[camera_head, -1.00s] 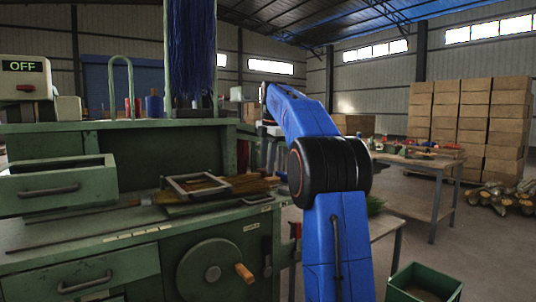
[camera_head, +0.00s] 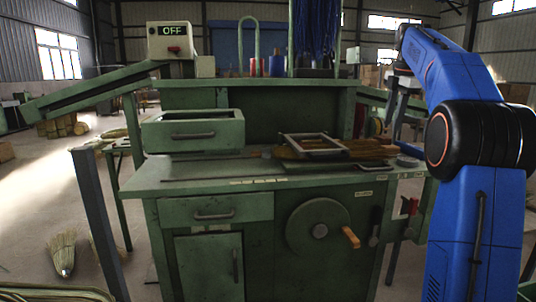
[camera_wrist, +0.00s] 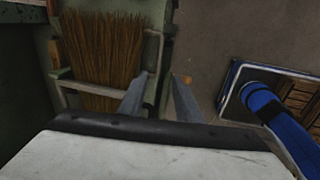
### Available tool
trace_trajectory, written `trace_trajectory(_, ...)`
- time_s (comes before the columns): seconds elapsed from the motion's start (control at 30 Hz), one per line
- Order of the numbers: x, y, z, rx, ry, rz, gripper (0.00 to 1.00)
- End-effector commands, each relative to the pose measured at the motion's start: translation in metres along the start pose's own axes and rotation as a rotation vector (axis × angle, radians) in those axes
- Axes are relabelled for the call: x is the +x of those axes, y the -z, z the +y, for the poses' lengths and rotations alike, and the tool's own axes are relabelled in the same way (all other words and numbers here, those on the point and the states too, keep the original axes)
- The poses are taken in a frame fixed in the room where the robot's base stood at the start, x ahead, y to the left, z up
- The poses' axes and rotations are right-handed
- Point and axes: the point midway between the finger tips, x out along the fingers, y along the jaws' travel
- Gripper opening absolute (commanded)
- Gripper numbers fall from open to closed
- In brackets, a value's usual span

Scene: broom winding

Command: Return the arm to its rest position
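My blue arm (camera_head: 470,200) rises along the right side of the head view, its elbow bent and its upper link leaning up and to the left. The gripper itself is not clear in that view. In the wrist view my gripper (camera_wrist: 160,80) has its two grey fingers apart with nothing between them. Below it the wrist view shows a bundle of brown bristles (camera_wrist: 100,45) in a light frame, left of the fingers. The fingers look apart from the bristles.
The green winding bench (camera_head: 240,170) fills the middle, with a frame (camera_head: 312,146) and straw on top, an open drawer (camera_head: 193,131) and a handwheel (camera_head: 318,227). An "OFF" box (camera_head: 171,43) stands above. A grey post (camera_head: 100,220) and a broom head (camera_head: 62,253) are at left.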

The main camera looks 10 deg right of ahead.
Motion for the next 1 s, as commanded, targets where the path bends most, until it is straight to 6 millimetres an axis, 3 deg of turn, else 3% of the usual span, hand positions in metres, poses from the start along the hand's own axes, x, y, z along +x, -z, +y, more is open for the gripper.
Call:
trace_trajectory(0.17, -0.002, 0.026, -0.017, 0.082, -0.013, -0.004, 0.31)
trace_trajectory(0.47, 0.009, 0.095, -0.078, 0.361, -0.051, -0.005, 0.31)
trace_trajectory(0.77, 0.039, 0.155, -0.156, 0.64, -0.091, 0.01, 0.31)
trace_trajectory(1.0, 0.075, 0.194, -0.227, 0.861, -0.123, 0.034, 0.31)
